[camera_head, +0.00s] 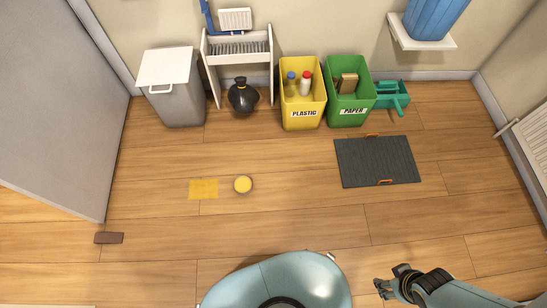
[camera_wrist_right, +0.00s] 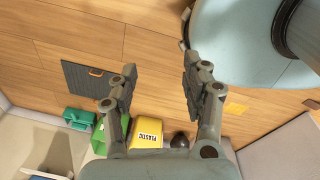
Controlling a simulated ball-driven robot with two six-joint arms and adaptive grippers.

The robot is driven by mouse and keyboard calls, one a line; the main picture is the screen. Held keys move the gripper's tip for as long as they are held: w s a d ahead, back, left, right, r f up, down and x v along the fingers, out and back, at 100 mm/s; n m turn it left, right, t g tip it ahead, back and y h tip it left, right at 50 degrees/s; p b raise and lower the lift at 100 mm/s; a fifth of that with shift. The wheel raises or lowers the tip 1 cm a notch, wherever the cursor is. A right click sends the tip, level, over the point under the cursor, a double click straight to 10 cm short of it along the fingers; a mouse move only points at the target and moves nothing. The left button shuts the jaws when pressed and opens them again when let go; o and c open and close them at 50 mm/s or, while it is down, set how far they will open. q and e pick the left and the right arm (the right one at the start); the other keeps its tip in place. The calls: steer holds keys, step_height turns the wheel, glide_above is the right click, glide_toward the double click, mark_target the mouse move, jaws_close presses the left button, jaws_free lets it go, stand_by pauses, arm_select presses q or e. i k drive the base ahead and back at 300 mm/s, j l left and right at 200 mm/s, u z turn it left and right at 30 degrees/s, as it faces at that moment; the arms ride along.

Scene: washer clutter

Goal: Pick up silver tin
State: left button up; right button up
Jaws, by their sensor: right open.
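A small round tin (camera_head: 243,184) with a yellow top and a thin greyish rim stands on the wooden floor, right of a flat yellow square (camera_head: 203,189). It is the only tin-like thing I can make out, and little of its side shows. My right gripper (camera_head: 382,288) is at the lower right of the head view, well apart from the tin. In the right wrist view the right gripper (camera_wrist_right: 160,64) is open and empty. The yellow square shows there (camera_wrist_right: 235,108), but I cannot make out the tin. My left gripper is not in view.
A grey bin (camera_head: 180,103), black vase (camera_head: 243,97), yellow plastic bin (camera_head: 303,118) and green paper bin (camera_head: 349,116) line the back wall. A dark mat (camera_head: 377,163) lies right of the tin. A brown block (camera_head: 108,238) lies at left. Floor around the tin is mostly clear.

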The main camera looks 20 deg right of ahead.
mark_target(243, 185)
steer(key=k+l, duration=0.1)
steer(key=z, duration=0.75)
steer(key=i+j+z, duration=0.1)
steer(key=j+z, duration=0.2)
steer(key=z, duration=0.15)
steer(key=j+z, duration=0.7)
steer(key=z, duration=0.15)
steer(key=k+j+z, duration=0.1)
steer(key=j, duration=0.35)
steer(key=k+j, duration=0.1)
steer(key=j, duration=0.3)
steer(key=k+j+z, duration=0.15)
steer(key=j, duration=0.25)
